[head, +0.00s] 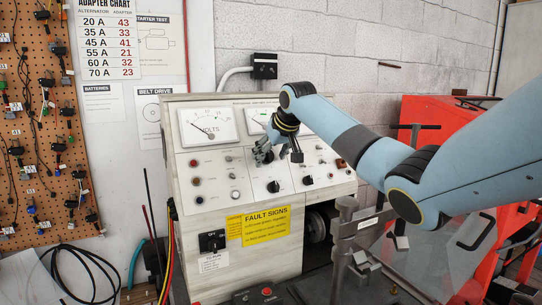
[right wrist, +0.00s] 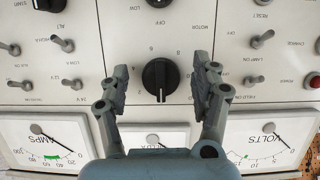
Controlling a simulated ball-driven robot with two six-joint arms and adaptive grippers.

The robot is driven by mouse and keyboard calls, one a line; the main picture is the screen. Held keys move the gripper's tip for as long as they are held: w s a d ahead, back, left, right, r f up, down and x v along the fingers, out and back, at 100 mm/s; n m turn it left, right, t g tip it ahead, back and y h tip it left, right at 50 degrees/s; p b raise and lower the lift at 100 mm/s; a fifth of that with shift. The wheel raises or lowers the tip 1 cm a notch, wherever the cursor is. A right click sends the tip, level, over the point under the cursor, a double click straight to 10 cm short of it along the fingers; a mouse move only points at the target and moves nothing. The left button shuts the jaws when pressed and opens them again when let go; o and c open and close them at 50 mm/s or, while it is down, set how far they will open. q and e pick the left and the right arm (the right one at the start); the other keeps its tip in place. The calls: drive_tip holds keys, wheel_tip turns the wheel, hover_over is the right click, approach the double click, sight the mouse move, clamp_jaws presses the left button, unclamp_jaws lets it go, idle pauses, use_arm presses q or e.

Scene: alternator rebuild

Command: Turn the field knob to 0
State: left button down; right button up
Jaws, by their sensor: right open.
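The field knob is a black round knob with a pale pointer line, in the middle of the right wrist view (right wrist: 160,78), with a scale of numbers around it. Its pointer line runs toward the bottom of that upside-down picture. My right gripper (right wrist: 162,82) is open, one finger on each side of the knob, with a visible gap on both sides. In the head view my right gripper (head: 280,153) is at the upper middle of the test bench panel and hides the knob. My left gripper is not in view.
The panel carries a volts meter (head: 208,126), toggle switches and two more black knobs (head: 273,187) (head: 307,180) below the gripper. A yellow fault signs label (head: 266,225) is lower down. A vise-like metal stand (head: 350,245) stands in front; a red cabinet (head: 435,115) is at right.

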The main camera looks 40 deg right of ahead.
drive_tip(key=v, duration=1.2)
drive_tip(key=shift+f, duration=0.1)
